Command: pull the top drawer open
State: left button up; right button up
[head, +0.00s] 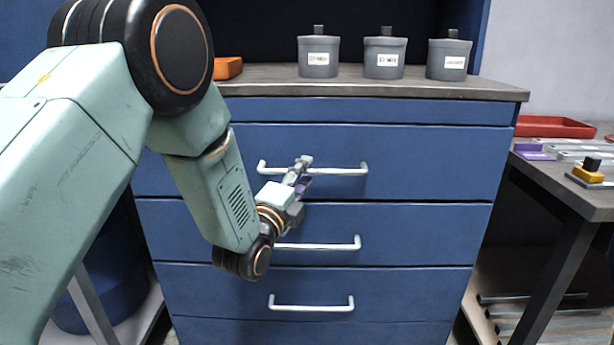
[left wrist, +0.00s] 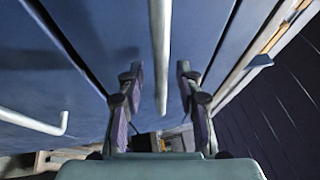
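The top drawer (head: 430,165) is a wide blue front that looks flush with the cabinet, so it appears closed. Its pale bar handle (head: 340,171) runs across the front and also shows in the left wrist view (left wrist: 160,45). My left gripper (head: 301,172) is at the middle of this handle and hides part of it. In the left wrist view its two fingers (left wrist: 159,85) are spread, with the handle between them and a visible gap on each side. I cannot tell how deep the bar sits between the fingers. My right gripper is in neither view.
Two lower drawers with similar handles (head: 335,246) (head: 320,308) sit below. Three grey labelled pots (head: 319,57) and an orange bin (head: 228,68) stand on the worktop (head: 270,88). A side table (head: 590,200) with a red tray (head: 555,127) is at the right.

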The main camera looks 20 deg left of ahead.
pick_arm(q)
jog(key=shift+x, duration=0.85)
jog(key=shift+d, duration=0.1)
jog(key=shift+c, duration=0.2)
grip_shut()
